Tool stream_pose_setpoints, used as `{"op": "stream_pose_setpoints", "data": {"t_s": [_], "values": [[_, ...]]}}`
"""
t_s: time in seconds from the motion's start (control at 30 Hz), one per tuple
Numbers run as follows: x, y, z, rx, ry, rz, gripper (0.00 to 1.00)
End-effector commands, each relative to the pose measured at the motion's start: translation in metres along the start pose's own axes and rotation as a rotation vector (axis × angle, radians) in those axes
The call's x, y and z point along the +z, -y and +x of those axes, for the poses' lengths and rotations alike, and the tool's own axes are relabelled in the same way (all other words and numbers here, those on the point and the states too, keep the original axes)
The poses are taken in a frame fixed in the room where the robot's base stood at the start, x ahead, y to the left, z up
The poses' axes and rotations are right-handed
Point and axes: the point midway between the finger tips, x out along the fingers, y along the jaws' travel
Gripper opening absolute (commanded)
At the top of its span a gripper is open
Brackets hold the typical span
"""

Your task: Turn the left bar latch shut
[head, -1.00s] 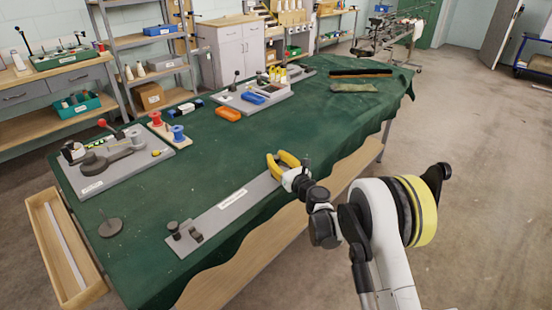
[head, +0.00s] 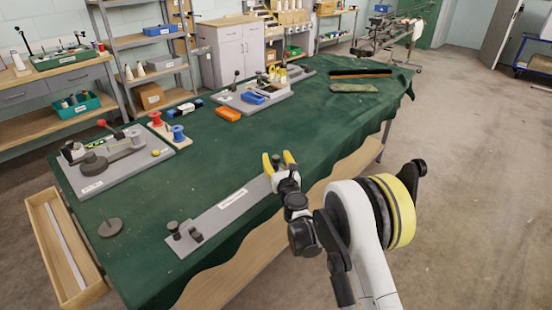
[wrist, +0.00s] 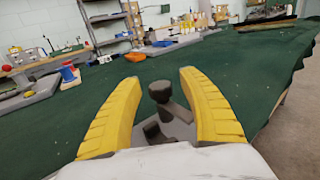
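A long grey board (head: 222,207) with a white label lies along the near edge of the green-covered table. At its left end stand a dark round knob (head: 173,228) and a small dark block (head: 196,236). My gripper (head: 278,160) is at the board's far right end, well away from that left end. Its yellow fingers are spread and empty. In the wrist view a dark upright knob (wrist: 160,91) on a grey base shows between the open fingers; I cannot tell how far off it is. In the head view my gripper hides the board's right end.
A grey panel (head: 142,165) with a red-tipped lever stands at the back left. Thread spools (head: 179,134), an orange tray (head: 228,114) and another device are farther back. A round disc with a pin (head: 110,228) stands near the left corner.

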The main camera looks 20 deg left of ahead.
Motion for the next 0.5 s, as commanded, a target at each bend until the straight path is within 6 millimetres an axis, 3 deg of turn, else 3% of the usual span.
{"op": "stream_pose_setpoints", "data": {"t_s": [0.27,0.5], "values": [[0.0,0.0,-0.012,0.0,0.0,0.0,0.49],[0.0,0.0,-0.063,0.0,0.0,0.0,0.49]]}}
